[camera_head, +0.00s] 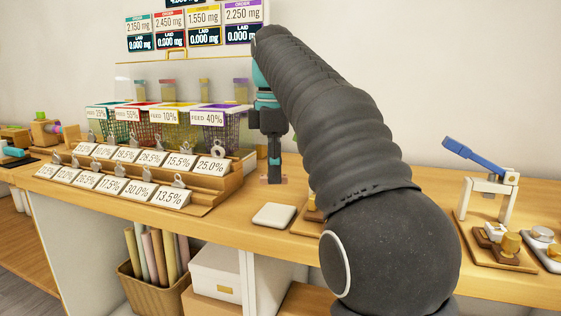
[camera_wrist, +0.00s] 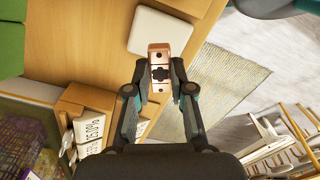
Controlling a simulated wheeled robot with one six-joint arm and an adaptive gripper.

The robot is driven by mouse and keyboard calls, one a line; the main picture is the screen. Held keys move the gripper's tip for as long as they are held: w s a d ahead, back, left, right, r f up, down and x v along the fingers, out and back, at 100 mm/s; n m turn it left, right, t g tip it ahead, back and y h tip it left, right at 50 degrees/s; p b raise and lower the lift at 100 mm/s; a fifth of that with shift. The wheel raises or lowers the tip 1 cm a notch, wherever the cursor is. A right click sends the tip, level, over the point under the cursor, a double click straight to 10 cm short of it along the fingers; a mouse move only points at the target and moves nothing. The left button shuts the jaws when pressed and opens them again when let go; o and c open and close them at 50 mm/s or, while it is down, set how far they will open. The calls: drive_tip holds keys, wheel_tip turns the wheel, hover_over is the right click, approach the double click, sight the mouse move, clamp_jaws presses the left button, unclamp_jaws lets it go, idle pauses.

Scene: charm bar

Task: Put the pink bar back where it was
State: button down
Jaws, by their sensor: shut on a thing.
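The pink bar (camera_wrist: 159,55), copper-pink with dark holes and a dark cross-shaped mark in its middle, sits between the fingers of my gripper (camera_wrist: 159,90) in the wrist view. My gripper is shut on it. In the head view my gripper (camera_head: 274,160) points down over the table behind the white square pad, and a small pinkish part of the bar (camera_head: 265,180) shows at its tips. The bar's height above the table is hard to tell. The place where it was cannot be made out.
A white pad (camera_head: 274,216) lies near the front edge of the wooden table. A stepped rack (camera_head: 205,184) of percent labels stands left of my gripper, with coloured mesh bins (camera_head: 213,133) behind. A blue-handled press (camera_head: 487,188) stands right. My arm hides the table's middle.

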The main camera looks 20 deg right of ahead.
sight(276, 212)
wheel_tip(276, 212, down, 4)
drive_tip(key=shift+d+r, duration=0.1)
drive_tip(key=shift+d, duration=0.05)
drive_tip(key=shift+f+b, duration=0.6)
drive_tip(key=shift+f, duration=0.1)
drive_tip(key=shift+f+b, duration=0.35)
drive_tip(key=shift+f, duration=0.25)
drive_tip(key=c, duration=0.9)
unclamp_jaws()
drive_tip(key=shift+c, duration=0.2)
